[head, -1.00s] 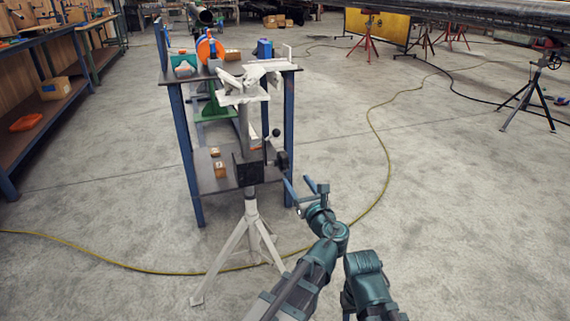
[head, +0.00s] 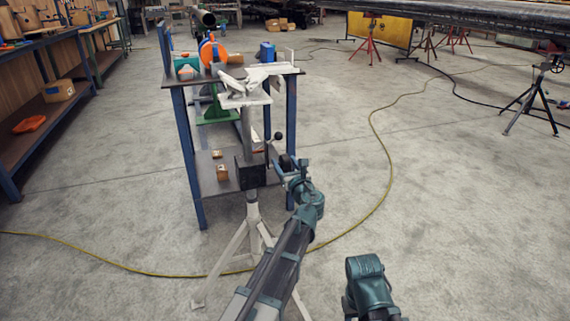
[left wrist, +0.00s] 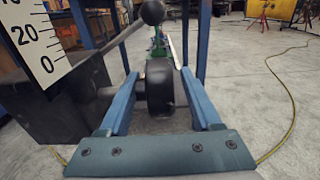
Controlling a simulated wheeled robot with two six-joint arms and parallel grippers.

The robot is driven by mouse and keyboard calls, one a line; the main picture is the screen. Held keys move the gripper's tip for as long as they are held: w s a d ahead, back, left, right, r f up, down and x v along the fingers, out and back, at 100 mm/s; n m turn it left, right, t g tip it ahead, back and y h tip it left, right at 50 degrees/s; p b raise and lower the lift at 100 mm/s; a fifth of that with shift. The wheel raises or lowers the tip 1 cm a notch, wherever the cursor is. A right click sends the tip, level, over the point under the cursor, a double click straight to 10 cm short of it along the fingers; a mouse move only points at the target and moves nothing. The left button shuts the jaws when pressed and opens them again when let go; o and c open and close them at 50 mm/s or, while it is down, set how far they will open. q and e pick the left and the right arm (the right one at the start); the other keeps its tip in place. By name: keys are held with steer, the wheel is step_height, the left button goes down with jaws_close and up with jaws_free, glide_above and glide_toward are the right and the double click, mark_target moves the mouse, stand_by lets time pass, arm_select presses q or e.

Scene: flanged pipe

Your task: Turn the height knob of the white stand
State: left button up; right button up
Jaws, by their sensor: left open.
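The white stand (head: 240,232) stands upright on tripod legs in front of a blue-legged table in the head view. A dark block on its column carries a black height knob (left wrist: 160,88) on its right side; the knob also shows small in the head view. My left gripper (left wrist: 158,77) is open, with one blue finger on each side of the knob. Gaps show between the fingers and the knob, so I see no grip on it. A lever with a black ball (left wrist: 152,12) rises just beyond the left finger. My right gripper is out of view.
A scale plate (left wrist: 30,40) marked 0 and 20 sits left of the knob. A yellow cable (head: 378,185) crosses the open floor at right.

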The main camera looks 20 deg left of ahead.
arm_select(q)
jaws_close()
stand_by(0.4)
steer(key=shift+r+p, duration=0.15)
steer(key=shift+p, duration=0.3)
steer(key=g+p, duration=0.1)
steer(key=p, duration=0.2)
steer(key=g+h+p, duration=0.1)
steer(key=p, duration=0.1)
steer(key=g+h+p, duration=0.1)
steer(key=p, duration=0.2)
steer(key=shift+w+a+r+g+p, duration=0.1)
steer(key=shift+w+r+g+p, duration=0.2)
steer(key=shift+r+g, duration=0.1)
steer(key=g+h+p, duration=0.2)
steer(key=p, duration=0.2)
steer(key=g+h+p, duration=0.1)
steer(key=g+p, duration=0.2)
steer(key=p, duration=0.1)
steer(key=shift+w+a+f+h, duration=0.15)
steer(key=shift+f+h, duration=0.25)
steer(key=shift+f+g+h+p, duration=0.2)
steer(key=shift+g+h+p, duration=0.4)
steer(key=shift+g+p, duration=0.4)
steer(key=shift+f+g+h+p, duration=0.15)
steer(key=shift+g+h+p, duration=0.35)
steer(key=shift+g, duration=0.1)
